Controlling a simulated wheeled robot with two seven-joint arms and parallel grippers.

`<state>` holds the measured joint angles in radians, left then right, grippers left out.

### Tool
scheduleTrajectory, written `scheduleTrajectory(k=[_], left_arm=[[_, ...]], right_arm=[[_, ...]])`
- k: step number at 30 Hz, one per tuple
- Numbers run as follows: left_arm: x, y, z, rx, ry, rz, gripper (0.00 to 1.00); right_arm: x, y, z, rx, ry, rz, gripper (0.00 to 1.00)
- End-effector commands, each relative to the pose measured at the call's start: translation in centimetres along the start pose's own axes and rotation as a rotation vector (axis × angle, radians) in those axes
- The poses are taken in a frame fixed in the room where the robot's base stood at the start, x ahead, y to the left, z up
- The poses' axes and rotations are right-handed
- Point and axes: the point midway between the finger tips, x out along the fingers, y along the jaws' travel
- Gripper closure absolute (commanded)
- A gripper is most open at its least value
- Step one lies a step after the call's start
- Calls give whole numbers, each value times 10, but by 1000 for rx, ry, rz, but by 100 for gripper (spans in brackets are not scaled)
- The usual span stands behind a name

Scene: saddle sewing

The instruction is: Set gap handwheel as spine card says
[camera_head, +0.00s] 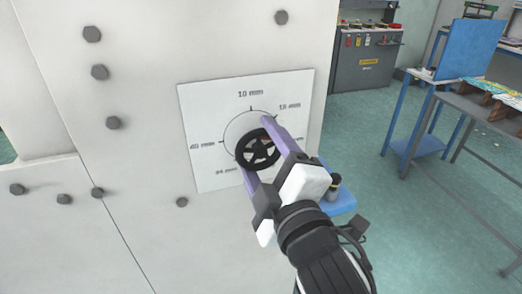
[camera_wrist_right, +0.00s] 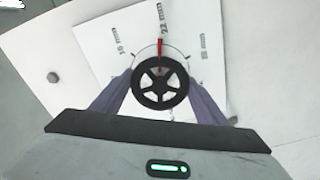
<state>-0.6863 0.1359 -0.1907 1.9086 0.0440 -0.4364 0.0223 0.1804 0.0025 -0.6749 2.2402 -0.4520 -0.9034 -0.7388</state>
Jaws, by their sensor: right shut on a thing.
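The black five-spoked handwheel (camera_head: 257,149) sits at the centre of a white dial plate (camera_head: 205,105) on a pale machine panel. My right gripper (camera_head: 254,145) has its purple fingers closed on opposite sides of the handwheel, which also shows in the right wrist view (camera_wrist_right: 160,84). There, a red pointer (camera_wrist_right: 160,48) points toward the label that reads 22 mm (camera_wrist_right: 165,18). The labels beside it look like 16 mm (camera_wrist_right: 120,40) and 28 mm (camera_wrist_right: 203,48). In the head view the gripper hides part of the dial's right side. My left gripper and the spine card do not show.
Bolts (camera_head: 92,34) stud the panel. A small blue ledge (camera_head: 340,203) with a dark-topped item lies behind my right wrist. A blue table (camera_head: 430,145), a workbench (camera_head: 480,108) and a grey cabinet (camera_head: 365,62) stand farther back right. Green floor (camera_head: 420,235) between is clear.

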Motion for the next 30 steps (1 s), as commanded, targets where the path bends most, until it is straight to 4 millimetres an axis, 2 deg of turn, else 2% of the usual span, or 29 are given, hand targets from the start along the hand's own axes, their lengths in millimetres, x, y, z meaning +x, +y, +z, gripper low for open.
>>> scheduleTrajectory(k=[19, 20, 23, 30], left_arm=[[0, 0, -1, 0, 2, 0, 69], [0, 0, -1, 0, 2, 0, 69], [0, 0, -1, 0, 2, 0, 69], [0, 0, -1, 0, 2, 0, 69]], right_arm=[[0, 0, -1, 55, 1, 1, 55], [0, 0, -1, 55, 1, 0, 31], [0, 0, -1, 54, 1, 0, 14], [0, 0, 0, 54, 1, 0, 14]])
